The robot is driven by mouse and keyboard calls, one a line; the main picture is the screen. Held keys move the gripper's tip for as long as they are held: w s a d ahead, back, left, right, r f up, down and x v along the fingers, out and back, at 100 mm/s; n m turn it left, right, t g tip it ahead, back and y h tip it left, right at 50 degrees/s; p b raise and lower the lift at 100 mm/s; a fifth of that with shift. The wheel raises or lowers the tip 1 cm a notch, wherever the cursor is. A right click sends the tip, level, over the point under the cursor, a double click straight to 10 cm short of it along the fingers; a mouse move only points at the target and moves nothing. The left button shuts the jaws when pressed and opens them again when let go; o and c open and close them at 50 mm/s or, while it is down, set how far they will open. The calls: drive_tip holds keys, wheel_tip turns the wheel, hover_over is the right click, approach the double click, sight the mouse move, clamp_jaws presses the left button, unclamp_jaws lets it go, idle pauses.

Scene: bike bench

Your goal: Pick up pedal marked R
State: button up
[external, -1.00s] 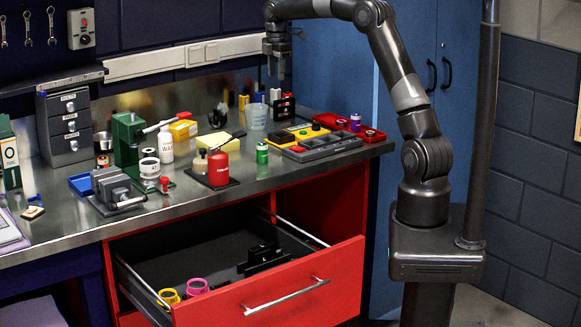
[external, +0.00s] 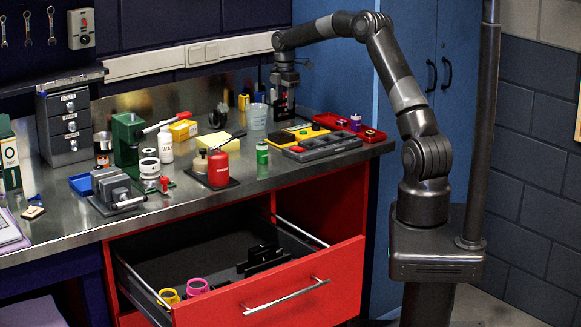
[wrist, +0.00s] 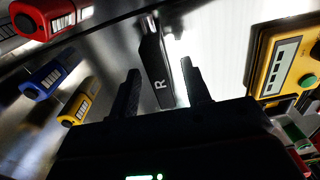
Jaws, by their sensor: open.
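The pedal marked R (wrist: 151,60) is a dark, narrow piece with a white letter R, seen in the wrist view. It lies between the two fingers of my gripper (wrist: 160,67), with visible gaps on both sides. My gripper is open and empty. In the external view my gripper (external: 284,108) is low over the back right of the bench. The pedal cannot be made out there, behind or under the gripper.
A red marker (wrist: 45,16), a blue marker (wrist: 54,76) and a yellow marker (wrist: 76,103) are at left in the wrist view. A yellow device (wrist: 281,62) is at right. A translucent cup (external: 256,117) stands left of my gripper. The red drawer (external: 270,297) is open below.

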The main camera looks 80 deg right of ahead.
wheel_tip(320, 180, down, 2)
drive_tip(key=shift+f, duration=0.1)
clamp_jaws()
idle(0.5)
